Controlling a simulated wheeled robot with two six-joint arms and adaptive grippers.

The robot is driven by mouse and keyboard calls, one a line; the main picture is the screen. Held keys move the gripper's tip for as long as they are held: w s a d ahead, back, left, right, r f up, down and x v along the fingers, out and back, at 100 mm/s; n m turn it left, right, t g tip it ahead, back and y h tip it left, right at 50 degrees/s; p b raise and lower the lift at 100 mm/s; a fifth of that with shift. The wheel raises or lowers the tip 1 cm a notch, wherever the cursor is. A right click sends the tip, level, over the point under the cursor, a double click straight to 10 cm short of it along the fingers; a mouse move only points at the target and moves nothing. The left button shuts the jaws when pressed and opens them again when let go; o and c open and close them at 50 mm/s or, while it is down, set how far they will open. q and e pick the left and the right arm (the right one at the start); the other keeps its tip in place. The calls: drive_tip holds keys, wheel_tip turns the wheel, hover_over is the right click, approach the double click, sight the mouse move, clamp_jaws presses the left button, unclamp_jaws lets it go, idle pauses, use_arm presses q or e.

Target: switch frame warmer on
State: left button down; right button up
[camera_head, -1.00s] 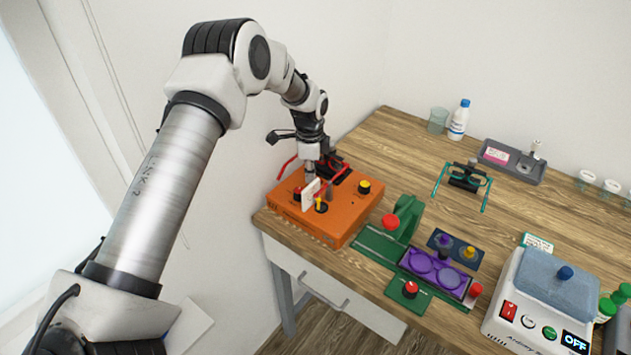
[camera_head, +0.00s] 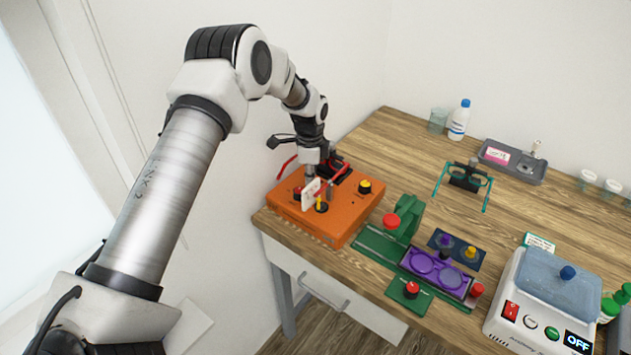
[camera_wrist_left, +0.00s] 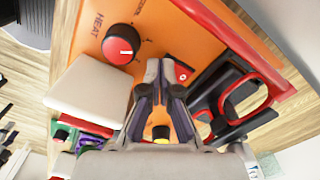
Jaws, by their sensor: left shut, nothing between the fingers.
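The orange box, lettered HEAT, looks like the frame warmer (camera_head: 345,226). It sits on the left end of the table. A red-faced knob (camera_wrist_left: 121,44) shows beside the lettering in the wrist view. My left gripper (camera_head: 311,179) points down over the box, shut and empty. In the wrist view its fingertips (camera_wrist_left: 163,68) are close to a small red control (camera_wrist_left: 182,71); I cannot tell whether they touch it. A pale plate (camera_head: 310,191) stands upright beside the fingers and hides part of the box. Red-and-black glasses (camera_wrist_left: 248,100) lie right of the fingers.
A green tool with a red knob (camera_head: 391,221) and a purple tray (camera_head: 436,275) lie right of the box. A white lidded device (camera_head: 505,290) with an OFF display stands front right. Teal glasses (camera_head: 464,178) and a grey tray (camera_head: 524,170) stand behind. Mid-table wood is clear.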

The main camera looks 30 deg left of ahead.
use_arm(q)
drive_tip(key=shift+f, duration=0.25)
wheel_tip(320, 180, up, 7)
drive_tip(key=p, duration=0.5)
idle(0.5)
